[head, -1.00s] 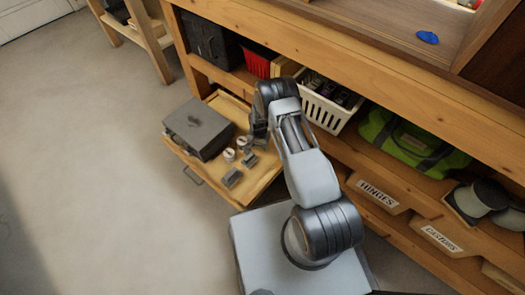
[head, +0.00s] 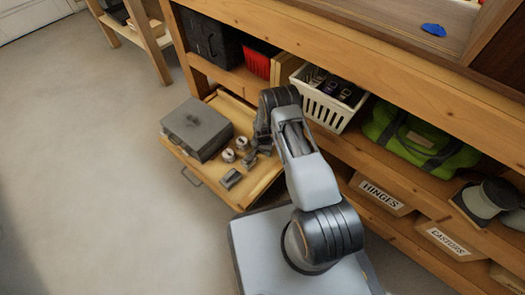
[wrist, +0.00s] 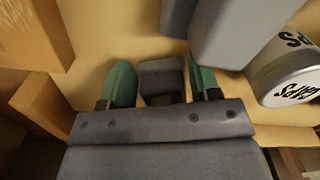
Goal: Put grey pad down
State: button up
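In the wrist view, a small dark grey pad (wrist: 162,80) sits between the two green fingertips of my gripper (wrist: 163,88). The fingers lie close against both its sides, and the gripper looks shut on it. The pad is over the pale wooden surface of the pulled-out drawer (wrist: 85,30); whether it touches the wood is hard to tell. In the head view, my gripper (head: 261,148) is low over the right part of the drawer, and its fingertips are mostly hidden.
Larger grey blocks (wrist: 240,30) are just beyond the fingers, and a white-and-silver can labelled CAPS (wrist: 290,75) is at right. A grey box (head: 197,130) fills the drawer's left part. Another grey piece (head: 230,178) lies near its front. A white basket (head: 325,105) stands on the shelf above.

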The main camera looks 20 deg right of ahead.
jog(key=o, duration=0.4)
jog(key=shift+c, duration=0.2)
notch_tip(320, 180, up, 12)
jog(key=p, duration=0.5)
jog(key=shift+r+p, duration=0.2)
jog(key=shift+p, duration=0.1)
jog(key=shift+s, duration=0.15)
